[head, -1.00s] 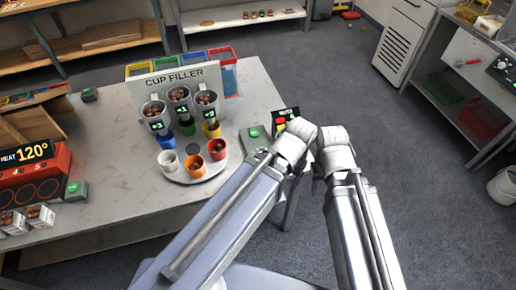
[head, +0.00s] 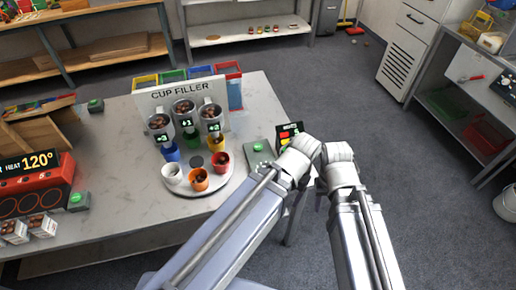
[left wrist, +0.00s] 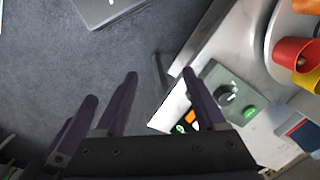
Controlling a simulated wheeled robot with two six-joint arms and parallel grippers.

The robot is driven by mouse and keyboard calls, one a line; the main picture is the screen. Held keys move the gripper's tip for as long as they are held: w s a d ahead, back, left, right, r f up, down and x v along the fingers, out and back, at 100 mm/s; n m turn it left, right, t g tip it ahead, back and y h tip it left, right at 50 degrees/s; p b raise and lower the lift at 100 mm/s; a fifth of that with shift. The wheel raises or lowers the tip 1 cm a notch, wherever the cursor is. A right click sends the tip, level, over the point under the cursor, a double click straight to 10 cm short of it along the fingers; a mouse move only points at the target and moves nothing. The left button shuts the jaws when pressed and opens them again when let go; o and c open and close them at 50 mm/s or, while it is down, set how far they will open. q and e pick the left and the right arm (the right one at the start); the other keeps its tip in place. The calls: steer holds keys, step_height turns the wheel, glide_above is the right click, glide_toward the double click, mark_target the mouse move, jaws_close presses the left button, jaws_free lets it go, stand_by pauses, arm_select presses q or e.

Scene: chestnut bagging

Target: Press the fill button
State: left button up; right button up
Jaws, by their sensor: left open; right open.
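A grey control box with a green button (head: 258,147) sits on the table right of the cup filler (head: 183,93). The left wrist view shows the button (left wrist: 249,112) with a black knob beside it. Under the filler's spouts, a round turntable (head: 228,185) carries several coloured cups, some with chestnuts. My left gripper (left wrist: 145,85) is open and empty, its fingers over the floor and table edge, apart from the button. In the head view, its wrist is right of the box, fingers hidden. My right gripper (head: 337,152) is beside it, past the table edge; its fingertips are hard to see.
A small screen with coloured keys (head: 288,135) stands by the box, close to my left wrist. A red heater (head: 37,185) and two more green buttons, (head: 95,104) and (head: 78,198), are on the table's left. Floor right of the table is clear.

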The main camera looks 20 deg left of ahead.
arm_select(q)
jaws_close()
stand_by(0.3)
stand_by(1.1)
